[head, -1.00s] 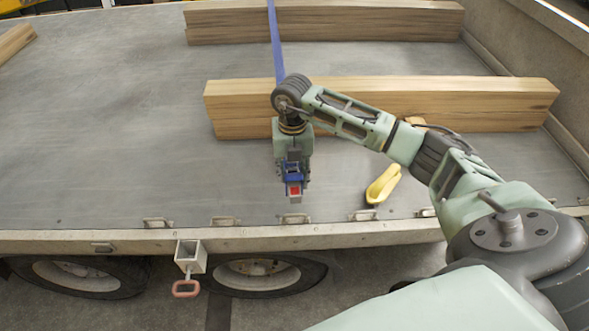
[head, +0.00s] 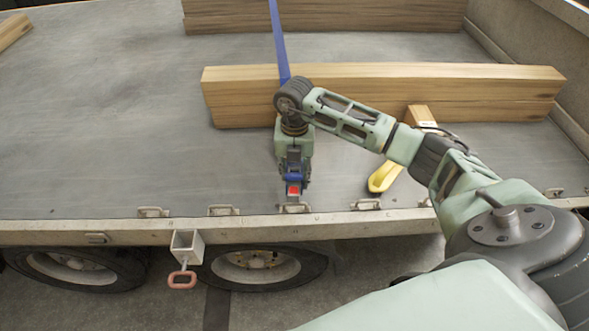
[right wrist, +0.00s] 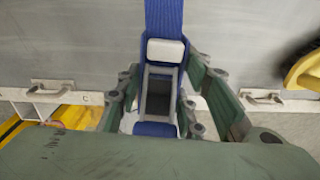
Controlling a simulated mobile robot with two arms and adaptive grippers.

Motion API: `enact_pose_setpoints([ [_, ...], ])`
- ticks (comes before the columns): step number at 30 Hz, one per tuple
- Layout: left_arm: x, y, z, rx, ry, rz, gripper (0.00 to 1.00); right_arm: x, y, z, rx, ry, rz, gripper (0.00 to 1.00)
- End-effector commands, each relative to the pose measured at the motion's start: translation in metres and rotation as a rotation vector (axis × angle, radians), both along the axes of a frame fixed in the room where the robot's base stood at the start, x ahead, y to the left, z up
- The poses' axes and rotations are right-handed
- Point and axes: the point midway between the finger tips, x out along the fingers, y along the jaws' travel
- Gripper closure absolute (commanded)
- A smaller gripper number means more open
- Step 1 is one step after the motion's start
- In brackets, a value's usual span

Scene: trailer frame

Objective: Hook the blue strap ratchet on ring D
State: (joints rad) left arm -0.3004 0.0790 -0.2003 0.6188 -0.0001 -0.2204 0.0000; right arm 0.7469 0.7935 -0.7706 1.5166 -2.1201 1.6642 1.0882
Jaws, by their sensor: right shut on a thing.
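My right gripper (head: 293,190) points down at the trailer's side edge, its fingers on both sides of the ratchet (right wrist: 158,90). The ratchet has a grey frame, a white block on top and blue parts. It also shows in the head view as a small blue and red piece (head: 293,178). The blue strap (head: 279,40) runs from it back over the timber. A ring (head: 295,207) lies just below the gripper, partly covered; I cannot tell whether the ratchet touches it. In the right wrist view, a ring with the letter C (right wrist: 52,86) lies left of the ratchet. My left gripper is not in view.
More rings sit along the edge, left (head: 223,210) and right (head: 367,204). A yellow object (head: 384,178) and small wood block (head: 420,116) lie right of the gripper. A long timber (head: 400,95) lies behind. A bracket with a red handle (head: 182,279) hangs below the edge.

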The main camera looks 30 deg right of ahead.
Motion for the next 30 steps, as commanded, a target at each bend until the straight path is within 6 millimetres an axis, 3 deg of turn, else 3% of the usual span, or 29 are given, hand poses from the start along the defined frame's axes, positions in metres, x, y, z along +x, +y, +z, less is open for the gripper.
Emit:
enact_pose_setpoints([
  [15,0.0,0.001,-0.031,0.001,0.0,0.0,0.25,0.0,0.0,-0.04,-0.001,-0.002,0.0,1.0],
  [27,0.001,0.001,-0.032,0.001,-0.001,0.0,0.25,0.0,0.0,-0.044,0.0,-0.001,0.0,1.0],
  [28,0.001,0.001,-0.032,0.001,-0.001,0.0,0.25,0.0,0.0,-0.044,0.0,-0.001,0.0,0.64],
  [30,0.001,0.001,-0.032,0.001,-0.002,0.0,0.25,0.0,0.0,-0.044,0.0,-0.001,0.0,0.58],
])
